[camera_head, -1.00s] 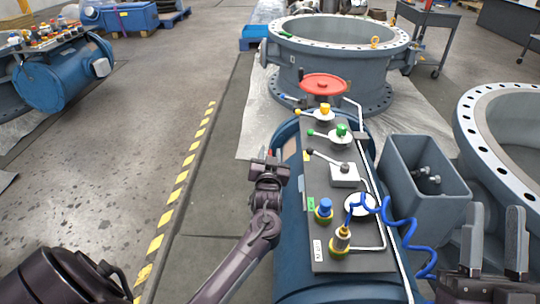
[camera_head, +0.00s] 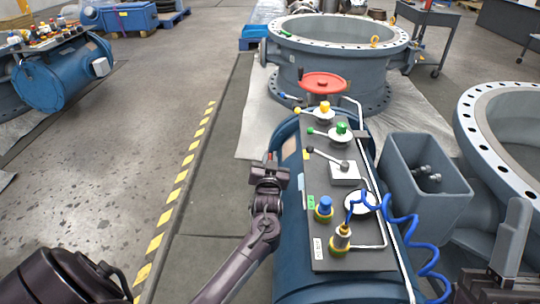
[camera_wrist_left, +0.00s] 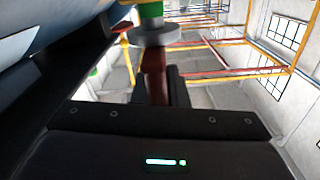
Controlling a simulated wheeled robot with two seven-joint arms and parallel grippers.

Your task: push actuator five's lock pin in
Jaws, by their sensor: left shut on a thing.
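The blue actuator (camera_head: 290,238) nearest me carries a dark panel (camera_head: 318,172) with levers and knobs. I cannot read an actuator number. My left gripper (camera_head: 270,165) is at the panel's left side, beside the blue cylinder. It is shut on a reddish-brown piece (camera_wrist_left: 155,75), which shows between its dark fingers in the left wrist view; I cannot tell whether this is the lock pin. A grey disc with a green part (camera_wrist_left: 152,30) sits just above that piece. My right gripper (camera_head: 512,240) is at the lower right, away from the panel; its jaw gap is unclear.
A red handwheel (camera_head: 323,83) stands at the panel's far end. A coiled blue hose (camera_head: 395,222) hangs over its right side, next to a grey bin (camera_head: 425,180). Large grey valve bodies stand behind and right. The floor left of the actuator is clear.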

